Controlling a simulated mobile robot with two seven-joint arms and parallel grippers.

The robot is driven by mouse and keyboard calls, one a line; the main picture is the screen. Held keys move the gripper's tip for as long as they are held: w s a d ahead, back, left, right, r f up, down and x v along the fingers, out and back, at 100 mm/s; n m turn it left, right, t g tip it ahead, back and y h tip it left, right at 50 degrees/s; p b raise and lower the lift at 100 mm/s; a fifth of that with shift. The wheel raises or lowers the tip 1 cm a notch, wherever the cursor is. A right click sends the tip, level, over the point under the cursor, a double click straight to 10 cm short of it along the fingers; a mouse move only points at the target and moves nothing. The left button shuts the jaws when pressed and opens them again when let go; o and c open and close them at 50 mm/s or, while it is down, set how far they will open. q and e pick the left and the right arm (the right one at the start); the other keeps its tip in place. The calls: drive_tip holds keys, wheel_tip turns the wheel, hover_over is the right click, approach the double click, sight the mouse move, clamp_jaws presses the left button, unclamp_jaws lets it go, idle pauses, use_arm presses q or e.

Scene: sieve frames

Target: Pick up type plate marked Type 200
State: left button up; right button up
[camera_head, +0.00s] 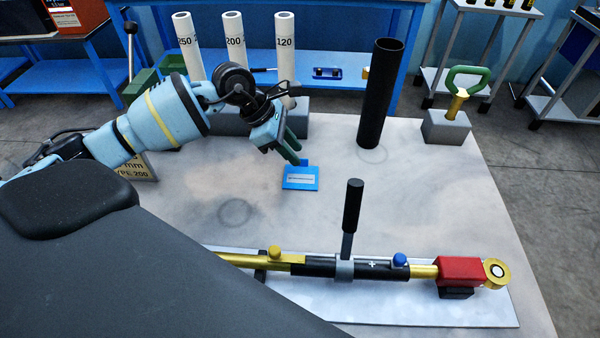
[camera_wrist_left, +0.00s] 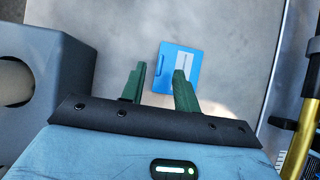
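A beige plate (camera_head: 140,172) at the left of the table in the head view carries the partly hidden letters "mm" and "YPE 200"; my left arm covers part of it. A small blue plate (camera_head: 301,178) with a white label lies near the table's middle; it also shows in the left wrist view (camera_wrist_left: 181,68), its label too small to read. My left gripper (camera_head: 292,157) is just above and behind the blue plate. In the left wrist view its green fingers (camera_wrist_left: 159,70) are apart with nothing between them. My right gripper is not in view.
White tubes marked 250, 200 and 120 (camera_head: 285,60) stand behind my left arm. A tall black tube (camera_head: 381,95) stands at the back right. A metal tray (camera_head: 430,312) with a long brass-and-black tool (camera_head: 375,269) lies in front. A grey block (camera_wrist_left: 45,75) is left of the gripper.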

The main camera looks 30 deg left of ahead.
use_arm(q)
drive_tip(key=shift+x, duration=1.3)
drive_tip(key=shift+c, duration=0.4)
drive_tip(key=shift+r, duration=0.1)
clamp_jaws()
wheel_tip(320, 180, up, 10)
